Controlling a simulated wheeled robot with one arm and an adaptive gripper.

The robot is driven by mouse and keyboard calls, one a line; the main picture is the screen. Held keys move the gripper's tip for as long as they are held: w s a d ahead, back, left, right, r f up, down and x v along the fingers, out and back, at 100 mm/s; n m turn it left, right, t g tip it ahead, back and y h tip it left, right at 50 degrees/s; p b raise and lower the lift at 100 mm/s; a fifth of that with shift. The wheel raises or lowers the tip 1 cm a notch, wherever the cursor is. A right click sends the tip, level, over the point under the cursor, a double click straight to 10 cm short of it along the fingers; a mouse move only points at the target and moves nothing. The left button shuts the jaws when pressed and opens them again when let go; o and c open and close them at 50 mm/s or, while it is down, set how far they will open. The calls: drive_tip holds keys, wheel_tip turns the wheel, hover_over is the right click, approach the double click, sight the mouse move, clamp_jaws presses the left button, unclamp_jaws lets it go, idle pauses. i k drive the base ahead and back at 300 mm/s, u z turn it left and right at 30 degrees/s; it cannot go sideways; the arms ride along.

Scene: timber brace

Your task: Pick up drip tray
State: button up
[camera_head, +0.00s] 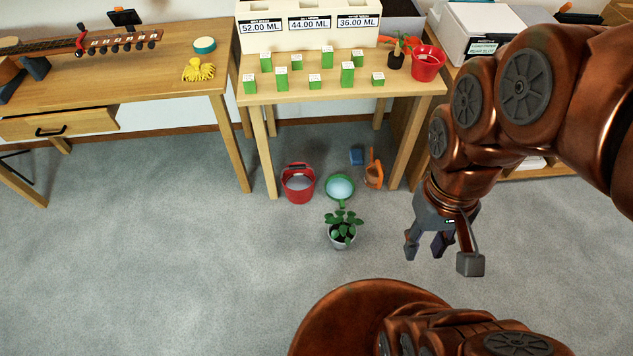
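A round green dish (340,187) with a pale blue inside lies on the carpet below the middle table; it looks like the drip tray, though I cannot be sure. Its short green end points toward a potted plant (342,228) just in front of it. My gripper (440,252) hangs above the floor to the right of the plant and the dish, apart from both. Its grey fingers are spread and point down, with nothing between them.
The carpet at left is clear.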

sight(339, 187)
drive_tip(key=u, duration=2.05)
drive_tip(key=i, duration=2)
drive_tip(key=z, duration=2.55)
